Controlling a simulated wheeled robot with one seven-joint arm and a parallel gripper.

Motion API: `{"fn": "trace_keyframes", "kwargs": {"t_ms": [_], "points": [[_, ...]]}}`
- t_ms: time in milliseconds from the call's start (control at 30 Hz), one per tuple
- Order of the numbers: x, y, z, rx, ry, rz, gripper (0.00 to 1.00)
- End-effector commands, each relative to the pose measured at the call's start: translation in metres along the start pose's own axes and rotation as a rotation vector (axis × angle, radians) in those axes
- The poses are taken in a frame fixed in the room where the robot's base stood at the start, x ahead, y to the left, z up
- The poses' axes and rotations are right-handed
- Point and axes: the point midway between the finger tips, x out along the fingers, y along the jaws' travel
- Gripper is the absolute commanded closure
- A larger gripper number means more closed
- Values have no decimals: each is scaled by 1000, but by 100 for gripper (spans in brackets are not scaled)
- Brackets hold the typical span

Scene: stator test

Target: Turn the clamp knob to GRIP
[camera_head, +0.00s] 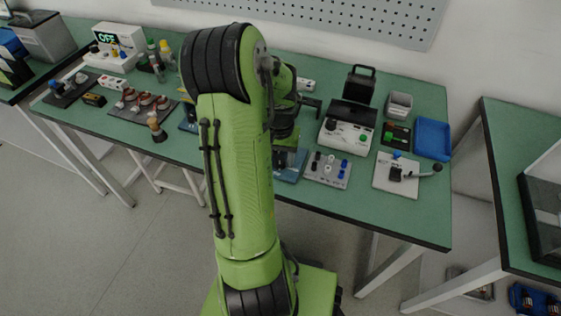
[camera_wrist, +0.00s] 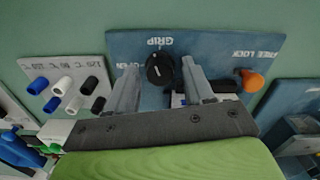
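The black clamp knob (camera_wrist: 160,69) sits on a blue-grey panel (camera_wrist: 215,48) in the wrist view. GRIP is printed above the knob and a partly covered OPEN lies to its left, both upside down. A small white mark shows on the knob; I cannot tell exactly which label it points at. My gripper (camera_wrist: 159,70) is open, with one finger on each side of the knob and a visible gap to both. In the head view the panel (camera_head: 289,163) is mostly hidden behind my arm, and the fingertips are hidden.
An orange knob (camera_wrist: 250,81) by FREE LOCK stands right of my right finger. A grey board with several black, white and blue pegs (camera_wrist: 68,85) lies to the left; it also shows in the head view (camera_head: 327,169). A white box with a green button (camera_head: 345,136) stands behind.

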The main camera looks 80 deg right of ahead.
Motion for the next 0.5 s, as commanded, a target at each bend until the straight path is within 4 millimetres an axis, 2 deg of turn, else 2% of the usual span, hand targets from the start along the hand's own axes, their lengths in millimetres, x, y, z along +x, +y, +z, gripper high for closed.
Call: {"fn": "trace_keyframes", "kwargs": {"t_ms": [33,233,367,500], "points": [[0,0,0,0,0,0,56],[0,0,0,0,0,0,87],[0,0,0,9,0,0,88],[-1,0,0,210,0,0,88]]}}
